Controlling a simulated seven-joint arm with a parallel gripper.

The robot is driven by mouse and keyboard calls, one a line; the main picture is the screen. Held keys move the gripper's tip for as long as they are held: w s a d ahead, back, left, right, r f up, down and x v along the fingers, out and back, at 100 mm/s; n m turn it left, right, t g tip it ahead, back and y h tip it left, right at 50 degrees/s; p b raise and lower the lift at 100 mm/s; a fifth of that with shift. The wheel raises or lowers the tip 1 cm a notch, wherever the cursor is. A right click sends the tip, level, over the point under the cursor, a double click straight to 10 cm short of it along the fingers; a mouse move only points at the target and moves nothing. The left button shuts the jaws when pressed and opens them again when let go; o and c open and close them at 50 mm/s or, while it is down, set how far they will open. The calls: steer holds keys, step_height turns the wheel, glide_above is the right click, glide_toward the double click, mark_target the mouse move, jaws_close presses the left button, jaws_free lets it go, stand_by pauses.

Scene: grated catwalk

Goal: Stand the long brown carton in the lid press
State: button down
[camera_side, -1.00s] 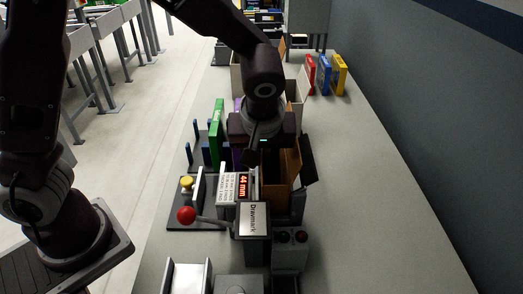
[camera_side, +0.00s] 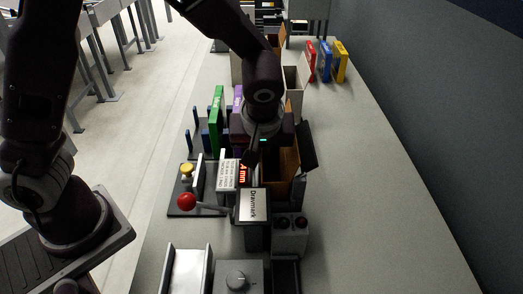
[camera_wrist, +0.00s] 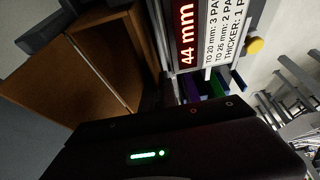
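An open brown carton (camera_side: 289,165) with raised flaps stands at the middle of the bench, beside a red number display (camera_side: 243,173). In the wrist view the brown carton (camera_wrist: 98,65) fills the upper left, its inside facing me. I cannot tell whether it is the task's long carton. My gripper (camera_side: 250,158) hangs over the bench by the carton's left side and the display. Its fingers are hidden or too dark to judge, and I see nothing clearly held. A grey device marked Drawmark (camera_side: 253,206) with a red-knobbed lever stands in front; I cannot tell which part is the lid press.
A green upright piece (camera_side: 216,120) and a purple one (camera_side: 238,100) stand left of my gripper. Red, blue and yellow boxes (camera_side: 325,62) stand at the back. The right bench is clear.

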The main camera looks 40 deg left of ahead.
steer(key=c, duration=1.2)
jaws_free()
steer(key=shift+r, duration=4)
